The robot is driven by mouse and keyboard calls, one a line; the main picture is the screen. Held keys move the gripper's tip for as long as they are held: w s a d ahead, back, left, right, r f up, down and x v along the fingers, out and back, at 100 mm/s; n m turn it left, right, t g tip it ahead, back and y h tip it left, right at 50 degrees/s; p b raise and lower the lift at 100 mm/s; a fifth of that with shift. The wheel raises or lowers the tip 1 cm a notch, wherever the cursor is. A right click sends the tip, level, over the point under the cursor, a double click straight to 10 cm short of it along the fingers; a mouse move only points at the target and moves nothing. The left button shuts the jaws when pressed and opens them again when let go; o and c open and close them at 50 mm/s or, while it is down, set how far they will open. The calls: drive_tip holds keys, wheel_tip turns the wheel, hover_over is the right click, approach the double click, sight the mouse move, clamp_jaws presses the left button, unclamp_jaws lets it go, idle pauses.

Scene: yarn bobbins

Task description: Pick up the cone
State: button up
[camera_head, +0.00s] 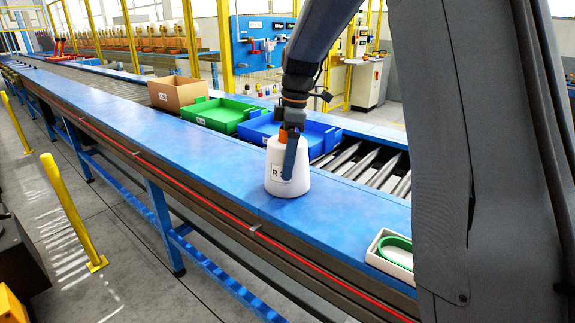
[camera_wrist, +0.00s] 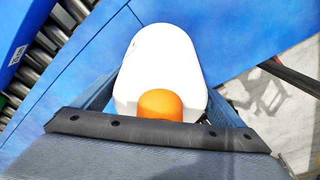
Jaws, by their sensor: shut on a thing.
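The cone is a white yarn bobbin (camera_head: 276,171) with an orange tip and a label with an "R" on its side. It is upright at the blue worktop, and I cannot tell whether its base touches the surface. My gripper (camera_head: 291,158) comes down from above and is shut on the cone, with one blue finger showing along its side. In the wrist view the white cone (camera_wrist: 160,65) and its orange tip (camera_wrist: 160,104) lie between the two blue fingers. The cone's far side is hidden.
Behind the cone, a blue tray (camera_head: 325,138), a green tray (camera_head: 197,115) and a cardboard box (camera_head: 165,94) stand on the roller conveyor (camera_head: 375,162). A white box (camera_head: 376,255) with a green ring is at front right. The blue worktop (camera_head: 170,123) left of the cone is clear.

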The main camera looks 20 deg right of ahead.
drive_tip(key=shift+r, duration=0.15)
wheel_tip(320, 180, up, 10)
drive_tip(key=b, duration=0.2)
drive_tip(key=shift+b, duration=0.35)
